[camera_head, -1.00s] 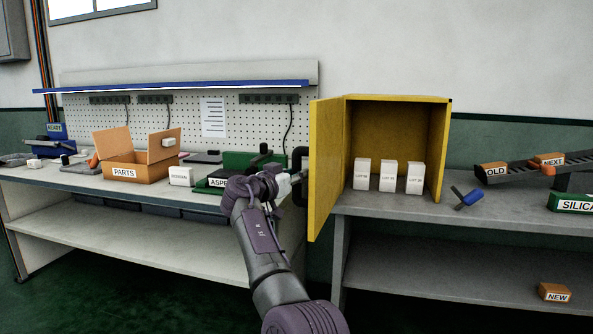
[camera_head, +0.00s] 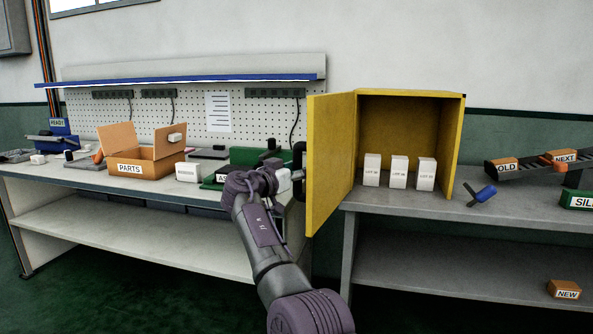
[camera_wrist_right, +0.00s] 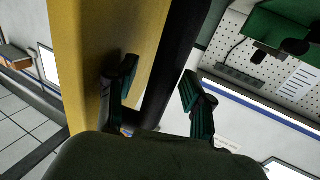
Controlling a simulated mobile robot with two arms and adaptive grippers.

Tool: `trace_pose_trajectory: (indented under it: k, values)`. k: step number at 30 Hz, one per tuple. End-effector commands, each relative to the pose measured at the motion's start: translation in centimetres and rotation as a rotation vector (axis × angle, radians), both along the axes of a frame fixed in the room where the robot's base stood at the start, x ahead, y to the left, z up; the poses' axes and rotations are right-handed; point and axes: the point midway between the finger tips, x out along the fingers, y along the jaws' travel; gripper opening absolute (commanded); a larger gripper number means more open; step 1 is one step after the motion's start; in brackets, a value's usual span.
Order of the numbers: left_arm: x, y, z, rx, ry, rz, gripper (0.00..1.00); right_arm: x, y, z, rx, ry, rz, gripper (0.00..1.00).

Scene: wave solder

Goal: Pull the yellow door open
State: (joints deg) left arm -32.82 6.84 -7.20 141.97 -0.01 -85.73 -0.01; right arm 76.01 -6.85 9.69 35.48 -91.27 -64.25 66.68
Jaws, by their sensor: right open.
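The yellow door (camera_head: 330,160) stands wide open at the left side of the yellow cabinet (camera_head: 408,95), its inner face toward me. A black bar handle (camera_head: 299,158) is on its outer side, near the free edge. My right gripper (camera_head: 297,176) is at this handle, partly hidden by its own wrist. In the right wrist view, the open fingers (camera_wrist_right: 160,78) stand on either side of the black handle (camera_wrist_right: 182,50), with the yellow door (camera_wrist_right: 85,60) to the left. I cannot tell whether the fingers touch the handle. My left gripper is not in view.
White lot boxes (camera_head: 399,172) stand inside the cabinet. A blue-handled tool (camera_head: 484,195) lies right of it on the grey bench. Left of the door, the workbench holds an orange parts box (camera_head: 150,165), a white box (camera_head: 188,172) and green items.

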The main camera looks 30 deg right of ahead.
Motion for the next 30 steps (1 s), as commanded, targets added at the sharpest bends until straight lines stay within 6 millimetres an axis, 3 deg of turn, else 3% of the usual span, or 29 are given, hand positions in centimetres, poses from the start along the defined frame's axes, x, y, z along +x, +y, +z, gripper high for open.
trace_pose_trajectory:
  k: [8, 19, 30]
  values:
    - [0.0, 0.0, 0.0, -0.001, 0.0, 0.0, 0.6, -1.1, 2.3, -0.2, 0.0, -0.001, 0.002, 0.52]
    - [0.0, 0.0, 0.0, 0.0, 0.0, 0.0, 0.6, -4.6, 9.1, -0.1, 0.0, -0.001, 0.003, 0.52]
    - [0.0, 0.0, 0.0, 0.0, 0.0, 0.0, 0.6, -5.6, 10.7, 0.0, 0.0, 0.001, 0.001, 0.52]
